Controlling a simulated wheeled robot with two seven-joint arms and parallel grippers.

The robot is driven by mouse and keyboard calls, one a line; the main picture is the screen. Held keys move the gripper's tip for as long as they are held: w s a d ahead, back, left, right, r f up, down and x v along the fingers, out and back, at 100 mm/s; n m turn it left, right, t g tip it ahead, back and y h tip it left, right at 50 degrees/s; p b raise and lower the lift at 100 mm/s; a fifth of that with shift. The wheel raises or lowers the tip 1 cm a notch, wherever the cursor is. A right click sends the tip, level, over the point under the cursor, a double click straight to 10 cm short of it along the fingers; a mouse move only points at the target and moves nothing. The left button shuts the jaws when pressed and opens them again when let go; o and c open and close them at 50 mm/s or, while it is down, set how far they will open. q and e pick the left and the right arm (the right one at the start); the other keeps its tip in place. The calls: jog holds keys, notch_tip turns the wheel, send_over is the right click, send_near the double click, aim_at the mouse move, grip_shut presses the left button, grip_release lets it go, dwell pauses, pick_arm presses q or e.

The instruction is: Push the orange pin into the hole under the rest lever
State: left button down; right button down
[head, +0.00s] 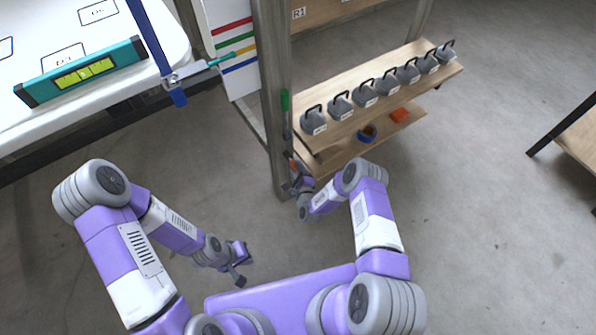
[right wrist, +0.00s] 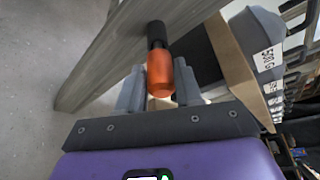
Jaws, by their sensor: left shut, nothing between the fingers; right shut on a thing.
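The orange pin (right wrist: 160,78) is between the fingers of my right gripper (right wrist: 159,88), which is shut on it. Its dark end points away from the wrist, towards the grey post (right wrist: 110,60); I cannot tell whether it touches the post or enters a hole. In the head view my right gripper (head: 294,184) is low beside the post (head: 277,100), with a bit of orange just above it. The hole is not visible. My left gripper (head: 239,271) is shut and empty, low above the floor.
A white table (head: 150,60) with a teal level (head: 80,72) stands left. Floor between is clear.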

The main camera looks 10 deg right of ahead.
jog(key=shift+w+a, duration=0.2)
jog(key=shift+w, duration=0.3)
jog(key=c, duration=0.7)
grip_release()
jog(key=p+v, duration=0.3)
jog(key=v, duration=0.4)
jog(key=shift+s, duration=0.3)
